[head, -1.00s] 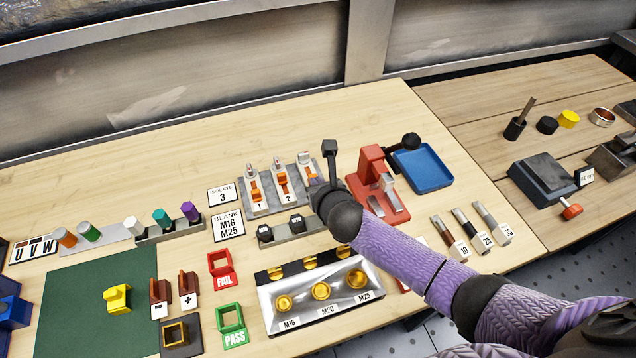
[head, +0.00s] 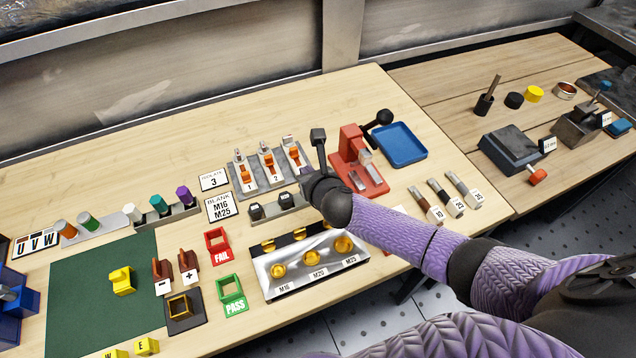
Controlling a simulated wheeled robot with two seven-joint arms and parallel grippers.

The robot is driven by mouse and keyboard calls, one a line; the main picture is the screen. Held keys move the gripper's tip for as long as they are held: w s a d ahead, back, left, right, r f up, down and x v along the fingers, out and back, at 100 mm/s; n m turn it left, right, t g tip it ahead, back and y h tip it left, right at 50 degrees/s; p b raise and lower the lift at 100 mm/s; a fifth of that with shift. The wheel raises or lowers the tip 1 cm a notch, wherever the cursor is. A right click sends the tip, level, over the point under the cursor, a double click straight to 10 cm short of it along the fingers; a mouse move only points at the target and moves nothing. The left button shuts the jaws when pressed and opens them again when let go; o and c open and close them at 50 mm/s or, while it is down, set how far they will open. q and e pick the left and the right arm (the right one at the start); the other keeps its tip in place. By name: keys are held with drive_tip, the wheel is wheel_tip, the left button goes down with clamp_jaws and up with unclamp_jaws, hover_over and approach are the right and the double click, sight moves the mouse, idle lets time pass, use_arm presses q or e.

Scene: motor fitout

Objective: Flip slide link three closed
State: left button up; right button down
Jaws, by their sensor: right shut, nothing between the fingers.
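A grey panel (head: 245,189) holds three slide links in a row. Link one (head: 243,171) and link two (head: 268,162) have orange levers and number labels. Slide link three (head: 291,154), also orange, is at the right end; its lower part and label are hidden by my right gripper. My right gripper (head: 305,177) is shut and empty, just below and right of link three. I cannot tell whether it touches the link, or how the lever sits. A card reading "ISOLATE 3" (head: 214,180) lies left of the panel. My left gripper is not in view.
A red press (head: 352,152) with a black-knobbed lever stands close right of my right gripper, beside a blue tray (head: 400,143). A grey block with dark blanks (head: 271,212) and a gland tray (head: 268,291) lie below. The bench behind the panel is clear.

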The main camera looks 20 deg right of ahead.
drive_tip(key=shift+s+d+r+p, duration=0.2)
drive_tip(key=shift+s+r+p, duration=0.25)
drive_tip(key=shift+s, duration=0.1)
drive_tip(key=shift+s+d+r+p, duration=0.2)
drive_tip(key=shift+s+r+p, duration=0.2)
drive_tip(key=shift+s, duration=0.1)
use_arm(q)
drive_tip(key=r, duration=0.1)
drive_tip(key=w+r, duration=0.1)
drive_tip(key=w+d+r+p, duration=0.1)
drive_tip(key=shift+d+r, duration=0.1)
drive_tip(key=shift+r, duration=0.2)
use_arm(e)
drive_tip(key=v, duration=0.3)
drive_tip(key=shift+s+a, duration=0.1)
drive_tip(key=shift+s, duration=0.25)
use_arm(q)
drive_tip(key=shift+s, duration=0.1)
